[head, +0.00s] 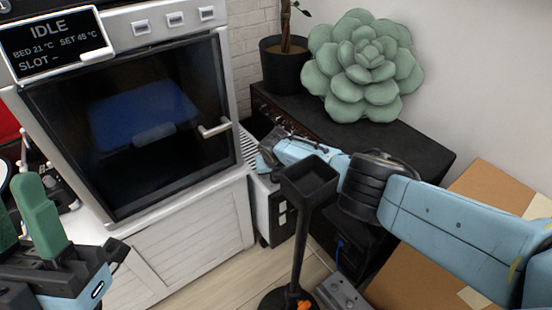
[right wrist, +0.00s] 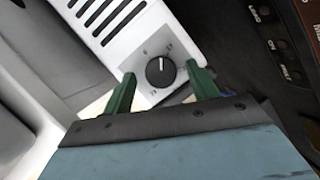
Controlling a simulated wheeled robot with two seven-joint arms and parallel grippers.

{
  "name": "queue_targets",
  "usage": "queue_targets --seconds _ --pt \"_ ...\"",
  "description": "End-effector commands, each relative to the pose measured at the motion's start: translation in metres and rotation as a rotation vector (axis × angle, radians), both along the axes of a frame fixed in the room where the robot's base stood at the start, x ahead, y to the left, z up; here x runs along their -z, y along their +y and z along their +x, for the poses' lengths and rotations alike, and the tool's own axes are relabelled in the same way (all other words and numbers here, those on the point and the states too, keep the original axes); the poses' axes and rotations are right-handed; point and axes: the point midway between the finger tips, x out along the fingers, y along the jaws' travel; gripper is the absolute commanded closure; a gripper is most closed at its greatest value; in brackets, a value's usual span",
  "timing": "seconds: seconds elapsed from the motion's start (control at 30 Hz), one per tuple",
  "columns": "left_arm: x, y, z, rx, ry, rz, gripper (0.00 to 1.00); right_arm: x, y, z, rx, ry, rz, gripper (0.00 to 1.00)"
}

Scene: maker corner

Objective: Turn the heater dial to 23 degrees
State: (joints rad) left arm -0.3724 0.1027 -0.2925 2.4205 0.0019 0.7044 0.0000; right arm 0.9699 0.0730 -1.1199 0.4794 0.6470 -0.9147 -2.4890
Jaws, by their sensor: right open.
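The heater dial (right wrist: 160,71) is a round black knob with a white pointer line, set on a white panel. In the right wrist view the pointer points roughly up, between two small marks; the numbers are too small to read surely. My right gripper (right wrist: 163,86) is open, with its green fingers on either side of the dial; I cannot tell if they touch it. The white heater (head: 249,148) shows partly in the head view behind my right arm, its dial hidden there. My left gripper (head: 18,195) is at the lower left, fingers apart and empty.
A white printer-like machine (head: 180,210) with a dark glass door stands left of the heater. A black cabinet (head: 420,142) carries a green succulent (head: 365,65) and a potted plant (head: 285,68). A black stand with a square cup (head: 309,180) and cardboard boxes (head: 490,190) are in front.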

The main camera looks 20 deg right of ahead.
Motion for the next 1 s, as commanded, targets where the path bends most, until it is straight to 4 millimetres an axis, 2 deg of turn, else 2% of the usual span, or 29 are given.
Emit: queue_targets --seconds 0.23,0.57,0.67,1.0 --pt "-0.002 -0.009 0.031 0.000 0.242 0.074 0.64 -0.019 0.001 -0.006 0.000 -0.001 0.000 0.41" --pt "0.016 -0.017 0.061 0.002 0.572 0.172 0.64 -0.042 0.004 -0.015 0.000 -0.001 0.000 0.41" --pt "0.027 -0.019 0.068 0.002 0.673 0.203 0.64 -0.047 0.005 -0.018 0.000 -0.001 0.001 0.41" --pt "0.085 -0.013 0.084 -0.021 1.038 0.309 0.64 -0.063 0.006 -0.024 -0.001 -0.001 -0.001 0.41"
